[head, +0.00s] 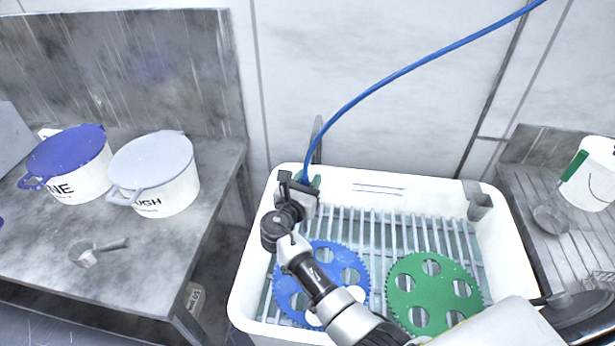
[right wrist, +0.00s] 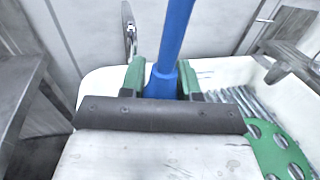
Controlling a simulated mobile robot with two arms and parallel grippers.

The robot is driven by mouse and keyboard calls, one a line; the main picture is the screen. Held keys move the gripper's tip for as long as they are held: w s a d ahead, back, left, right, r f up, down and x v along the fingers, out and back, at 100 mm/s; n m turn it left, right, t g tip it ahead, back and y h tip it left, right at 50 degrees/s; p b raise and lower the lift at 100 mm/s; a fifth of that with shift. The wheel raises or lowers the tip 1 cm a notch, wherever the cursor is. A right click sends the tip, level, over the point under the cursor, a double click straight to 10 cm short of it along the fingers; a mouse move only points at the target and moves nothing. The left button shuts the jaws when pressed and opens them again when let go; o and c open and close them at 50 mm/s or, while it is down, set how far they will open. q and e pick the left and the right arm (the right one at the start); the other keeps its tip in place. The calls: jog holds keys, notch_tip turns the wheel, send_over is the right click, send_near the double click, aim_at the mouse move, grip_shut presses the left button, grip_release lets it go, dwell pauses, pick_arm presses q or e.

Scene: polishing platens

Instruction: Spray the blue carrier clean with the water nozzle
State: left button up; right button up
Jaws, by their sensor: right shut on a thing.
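The blue carrier (head: 285,283) is a toothed disc with round holes. It lies on the slatted rack in the white basin (head: 245,285), and my right arm covers part of it. My right gripper (head: 307,181) is shut on the water nozzle, above the basin's back left corner. In the right wrist view the blue nozzle (right wrist: 162,82) sits between the green finger pads; its tip is hidden. Its blue hose (head: 400,73) runs up to the right. No water spray shows. My left gripper is not in view.
A green carrier (head: 433,268) lies on the rack, right of the blue one. A metal table (head: 150,245) on the left bears a blue-lidded pot (head: 88,175), a white-lidded pot (head: 165,200) and a scoop (head: 95,250). A drainboard (head: 535,185) with a white jug (head: 597,175) stands right.

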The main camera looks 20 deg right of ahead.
jog(key=s+a+p, duration=0.4)
jog(key=s+p, duration=0.4)
jog(key=s, duration=1)
jog(key=shift+s+a, duration=0.2)
jog(key=shift+s, duration=0.1)
dwell(0.5)
jog(key=shift+r, duration=0.1)
dwell(0.5)
jog(key=w+d+p, duration=0.1)
jog(key=d+p, duration=0.2)
jog(key=d, duration=0.9)
dwell(0.6)
jog(key=shift+d, duration=0.1)
dwell(0.6)
